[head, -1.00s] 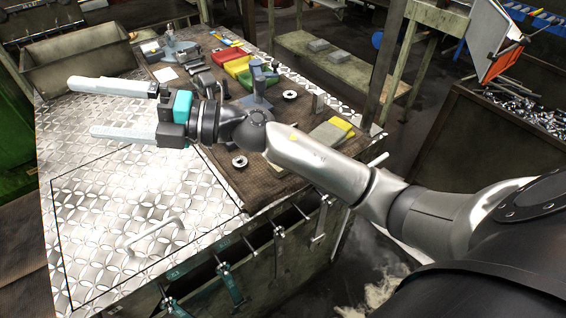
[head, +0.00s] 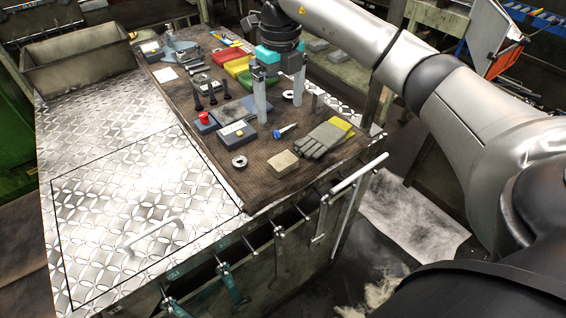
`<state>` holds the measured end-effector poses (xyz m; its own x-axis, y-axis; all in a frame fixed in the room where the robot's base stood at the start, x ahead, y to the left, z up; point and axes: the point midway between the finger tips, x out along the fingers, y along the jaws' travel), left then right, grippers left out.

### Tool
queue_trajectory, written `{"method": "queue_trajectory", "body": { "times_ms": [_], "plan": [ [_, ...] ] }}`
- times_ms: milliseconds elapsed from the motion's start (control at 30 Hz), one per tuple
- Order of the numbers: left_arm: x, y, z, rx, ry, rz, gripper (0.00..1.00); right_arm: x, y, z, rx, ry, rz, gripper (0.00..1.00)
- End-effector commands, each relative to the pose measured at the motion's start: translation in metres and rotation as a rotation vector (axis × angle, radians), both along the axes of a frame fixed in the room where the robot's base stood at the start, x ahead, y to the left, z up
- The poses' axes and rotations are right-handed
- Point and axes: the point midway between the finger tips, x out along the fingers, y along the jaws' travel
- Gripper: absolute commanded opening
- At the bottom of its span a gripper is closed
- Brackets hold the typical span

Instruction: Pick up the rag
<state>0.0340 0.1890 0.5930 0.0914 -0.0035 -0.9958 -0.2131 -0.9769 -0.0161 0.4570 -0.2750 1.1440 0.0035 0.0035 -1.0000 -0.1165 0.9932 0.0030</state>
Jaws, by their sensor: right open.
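I cannot tell for sure which item is the rag. A flat blue-grey piece (head: 231,111) that may be cloth lies on the brown mat, just left of my right gripper (head: 279,111) in the picture and partly hidden by its near finger. My right gripper is open and empty, fingers pointing down over the mat. Whether the fingertips touch the mat is unclear. Red (head: 228,54), yellow (head: 237,66) and green (head: 245,78) soft-looking items lie in a row behind it. My left gripper is not in view.
The patterned metal tabletop (head: 105,130) at left is mostly clear, with a handle (head: 153,232).

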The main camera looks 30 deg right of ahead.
Motion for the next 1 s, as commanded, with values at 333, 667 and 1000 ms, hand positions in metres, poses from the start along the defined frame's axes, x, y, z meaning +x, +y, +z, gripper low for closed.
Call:
{"method": "queue_trajectory", "body": {
  "times_ms": [333,667,1000],
  "plan": [
    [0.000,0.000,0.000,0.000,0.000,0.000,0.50,-0.002,-0.001,-0.064,-0.005,0.009,-0.001,1.00],
    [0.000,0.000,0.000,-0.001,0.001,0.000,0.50,-0.001,0.000,-0.100,-0.004,0.005,0.000,1.00],
    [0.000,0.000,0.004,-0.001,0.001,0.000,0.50,-0.005,0.002,-0.144,-0.003,0.006,0.000,1.00]
  ]
}}
